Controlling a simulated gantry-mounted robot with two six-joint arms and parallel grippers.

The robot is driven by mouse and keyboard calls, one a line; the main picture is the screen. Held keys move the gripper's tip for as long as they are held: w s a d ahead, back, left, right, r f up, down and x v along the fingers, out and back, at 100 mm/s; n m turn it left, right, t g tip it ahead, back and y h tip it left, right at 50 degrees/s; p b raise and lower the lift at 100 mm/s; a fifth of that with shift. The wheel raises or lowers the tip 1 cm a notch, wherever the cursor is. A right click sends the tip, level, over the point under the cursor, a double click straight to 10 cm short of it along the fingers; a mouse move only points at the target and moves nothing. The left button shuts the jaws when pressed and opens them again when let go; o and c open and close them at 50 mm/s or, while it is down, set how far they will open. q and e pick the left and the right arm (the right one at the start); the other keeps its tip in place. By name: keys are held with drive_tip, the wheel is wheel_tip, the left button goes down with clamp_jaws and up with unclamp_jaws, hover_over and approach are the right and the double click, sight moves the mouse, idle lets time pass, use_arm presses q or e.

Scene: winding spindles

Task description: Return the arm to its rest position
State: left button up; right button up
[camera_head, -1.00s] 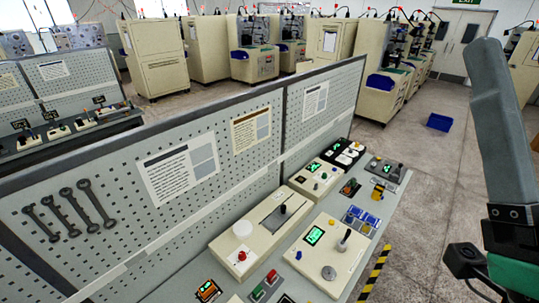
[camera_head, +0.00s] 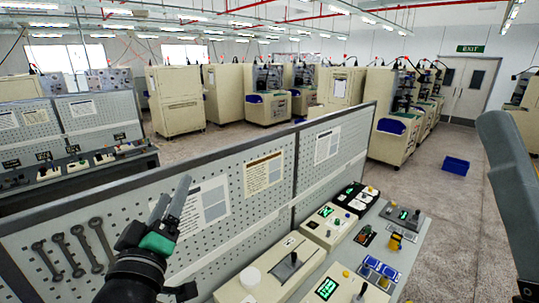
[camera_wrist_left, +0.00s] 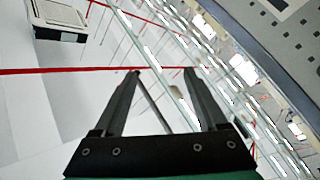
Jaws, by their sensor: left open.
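My left gripper (camera_head: 172,207) is raised in front of the pegboard (camera_head: 262,228) on the left side of the head view, its fingers pointing up. In the left wrist view the two fingers (camera_wrist_left: 161,72) are apart with nothing between them, and the ceiling lies beyond. Part of my right arm (camera_head: 512,200) stands at the right edge of the head view, and its gripper is out of the picture.
A bench with control boxes (camera_head: 331,223) and a white knob (camera_head: 250,277) runs along the pegboard. Several wrenches (camera_head: 72,250) hang at the left.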

use_arm(q)
drive_tip(key=s+r+m+t+h, duration=0.2)
drive_tip(key=s+r+m+t, duration=0.5)
drive_tip(key=s+r, duration=1)
drive_tip(key=s+m, duration=0.2)
drive_tip(key=s, duration=0.1)
drive_tip(key=shift+s+a+r+m+h, duration=0.2)
drive_tip(key=shift+r+m+h, duration=0.1)
drive_tip(key=shift+r, duration=0.05)
